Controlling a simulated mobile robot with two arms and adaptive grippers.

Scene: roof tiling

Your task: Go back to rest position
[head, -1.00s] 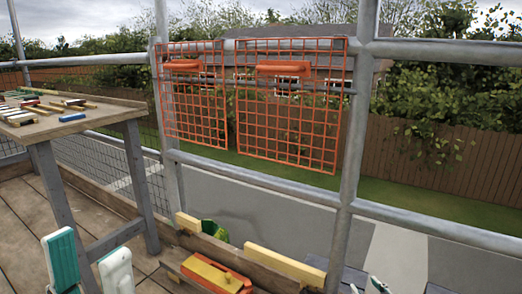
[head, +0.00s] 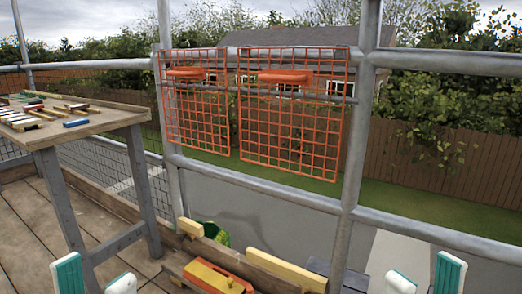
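My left gripper (head: 95,279) is at the bottom left edge of the head view. Its two white and teal fingers stand apart with nothing between them. My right gripper (head: 424,279) is at the bottom right edge. Its two fingers are also apart and empty. Neither gripper touches anything that I can see. The rest of both grippers is cut off by the lower edge.
A wooden table (head: 105,122) with several small coloured pieces stands at the left. Orange mesh panels (head: 290,125) hang on the metal railing (head: 255,185) ahead. An orange and yellow box (head: 213,277) and a green object (head: 221,238) sit low near the middle.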

